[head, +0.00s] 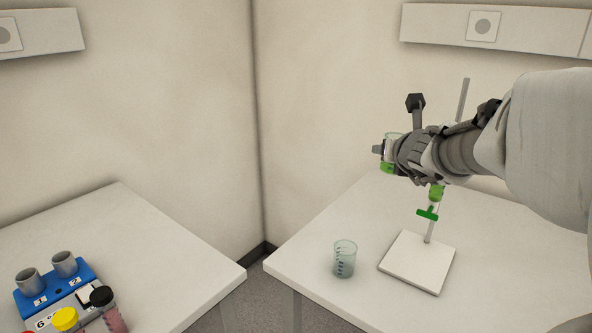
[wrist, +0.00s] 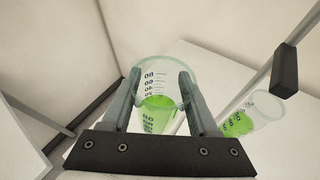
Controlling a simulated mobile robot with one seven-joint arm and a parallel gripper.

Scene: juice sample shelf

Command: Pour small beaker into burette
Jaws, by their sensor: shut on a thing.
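My gripper (head: 386,151) is shut on a small clear beaker (head: 388,168) with green liquid, held in the air at the upper part of the burette stand. In the wrist view the beaker (wrist: 158,112) sits between the two fingers (wrist: 157,95), and its green liquid lies in the lower part. The burette (wrist: 252,112) shows to the right of the beaker, apart from it in that view, with green liquid inside. In the head view the burette's lower part (head: 436,194) and green stopcock (head: 428,213) show below my arm; its top is hidden.
A second, larger beaker (head: 345,260) stands on the right table, left of the stand's white base (head: 418,262). The stand's rod (head: 463,100) rises behind my arm. A gap separates the tables.

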